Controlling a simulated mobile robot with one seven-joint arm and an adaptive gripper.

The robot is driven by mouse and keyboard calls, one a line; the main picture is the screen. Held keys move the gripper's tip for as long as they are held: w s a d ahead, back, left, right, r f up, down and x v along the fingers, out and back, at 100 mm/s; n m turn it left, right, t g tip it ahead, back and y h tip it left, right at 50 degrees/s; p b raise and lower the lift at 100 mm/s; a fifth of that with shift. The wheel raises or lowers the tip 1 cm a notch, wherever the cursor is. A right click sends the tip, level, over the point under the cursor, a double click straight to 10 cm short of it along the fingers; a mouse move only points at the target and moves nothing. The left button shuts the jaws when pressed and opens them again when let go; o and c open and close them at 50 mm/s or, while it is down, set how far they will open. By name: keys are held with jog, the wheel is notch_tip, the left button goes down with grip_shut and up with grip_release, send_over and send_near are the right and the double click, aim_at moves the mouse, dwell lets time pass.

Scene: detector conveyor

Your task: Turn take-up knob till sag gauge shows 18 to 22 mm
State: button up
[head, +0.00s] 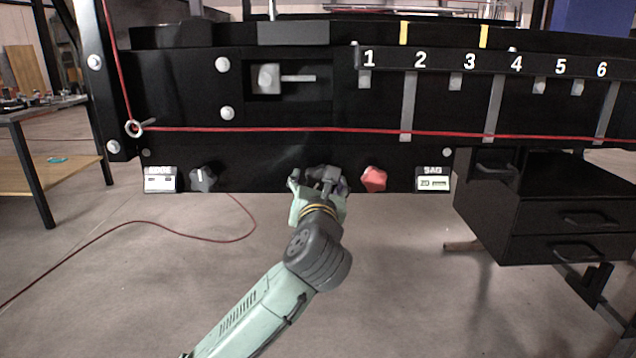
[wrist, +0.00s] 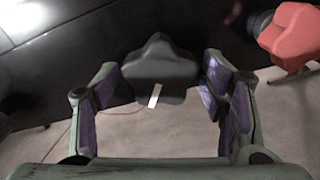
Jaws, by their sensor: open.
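A black lobed knob with a white pointer mark (wrist: 158,66) sits between the open fingers of my gripper (wrist: 160,85) in the wrist view, with gaps at both sides. In the head view my gripper (head: 320,182) is at the lower edge of the conveyor's black panel and largely hides that knob. The sag gauge (head: 433,180) is to the right on the panel; its small display seems to read 20. No label tells me which knob is the take-up knob.
A red knob (head: 373,179) is close on the right of my gripper; it also shows in the wrist view (wrist: 292,36). Another black knob (head: 203,179) and the edge gauge (head: 160,180) are to the left. A red cord (head: 270,129) runs across above. Black drawers (head: 560,215) stand right.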

aim_at(318, 185)
jog(key=s, duration=0.6)
jog(key=shift+s, duration=0.4)
